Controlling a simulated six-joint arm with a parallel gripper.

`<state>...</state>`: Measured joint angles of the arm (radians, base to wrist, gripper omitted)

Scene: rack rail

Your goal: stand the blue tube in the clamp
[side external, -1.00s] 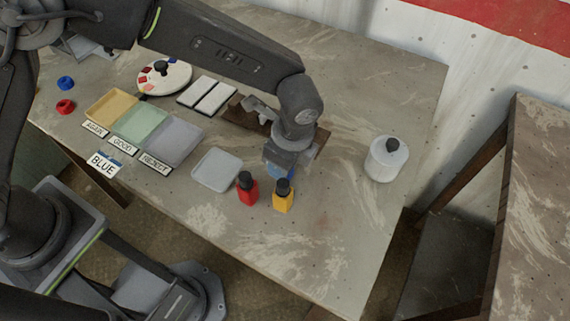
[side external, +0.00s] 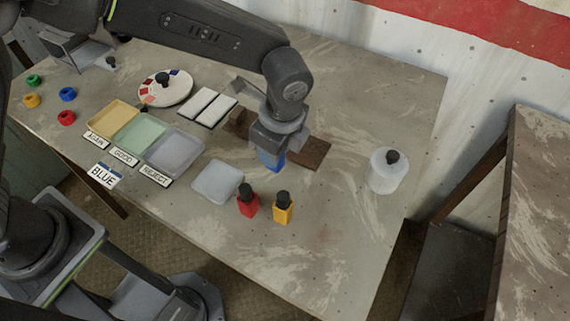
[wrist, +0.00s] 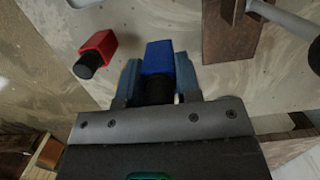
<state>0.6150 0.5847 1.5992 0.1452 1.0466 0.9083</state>
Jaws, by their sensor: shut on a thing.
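My gripper (wrist: 158,84) is shut on the blue tube (wrist: 158,60), a square-sided body with a black cap. The cap is toward my palm and the blue end points away. In the side view the blue tube (side external: 271,161) hangs below the gripper (side external: 268,154), beside the brown wooden base of the clamp (side external: 313,153). My wrist hides the middle of the clamp there. In the wrist view the clamp's wooden base (wrist: 230,38) is to the right of the tube, with a grey rod and a dark knob. The tube is apart from the base in that view.
A red tube (side external: 248,204) and a yellow tube (side external: 283,208) stand upright in front, near a pale square tray (side external: 218,181). A white jar (side external: 388,172) stands at the right. Labelled trays, white blocks and a round dial are left. The right front table is clear.

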